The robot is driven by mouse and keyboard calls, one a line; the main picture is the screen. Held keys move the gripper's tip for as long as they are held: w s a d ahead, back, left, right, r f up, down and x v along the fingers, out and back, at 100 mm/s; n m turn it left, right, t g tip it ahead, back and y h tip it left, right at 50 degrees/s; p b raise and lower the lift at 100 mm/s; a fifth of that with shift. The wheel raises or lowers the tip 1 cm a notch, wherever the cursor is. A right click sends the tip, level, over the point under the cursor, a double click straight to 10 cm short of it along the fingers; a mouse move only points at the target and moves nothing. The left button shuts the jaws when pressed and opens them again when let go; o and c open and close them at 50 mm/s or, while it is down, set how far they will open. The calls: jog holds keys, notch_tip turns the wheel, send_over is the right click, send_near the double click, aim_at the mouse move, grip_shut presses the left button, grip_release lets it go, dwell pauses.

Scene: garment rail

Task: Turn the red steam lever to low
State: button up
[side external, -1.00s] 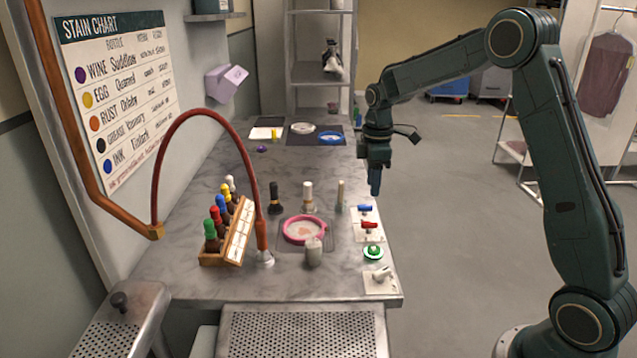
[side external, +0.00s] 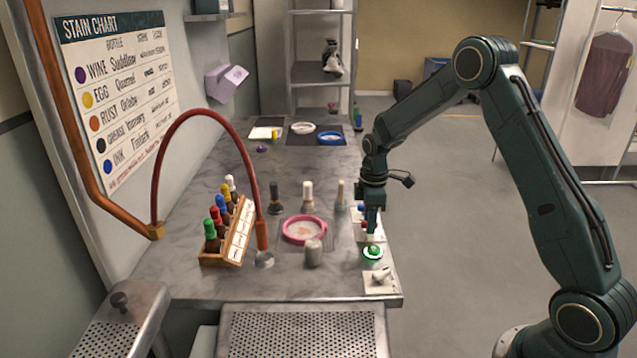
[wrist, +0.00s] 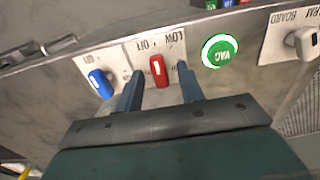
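The red steam lever (wrist: 158,71) stands on a white plate (wrist: 170,50) marked OFF and LOW in the wrist view. My gripper (wrist: 159,88) is open, with one blue-grey finger on each side of the red lever. A gap shows between the lever and the right finger; the left finger is close to it. In the side external view my gripper (side external: 372,228) is down over the lever plates at the table's right edge and mostly hides the red lever.
A blue lever (wrist: 100,83) is just left of my left finger. A green VAC button (wrist: 219,51) is to the right, with a white BOARD knob (wrist: 303,40) beyond it. A pink-rimmed dish (side external: 304,230) and a bottle rack (side external: 228,238) stand on the table.

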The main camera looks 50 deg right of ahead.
grip_shut()
jog(key=shift+m, duration=0.5)
jog(key=m, duration=0.7)
jog(key=shift+m, duration=0.4)
dwell(0.4)
grip_release()
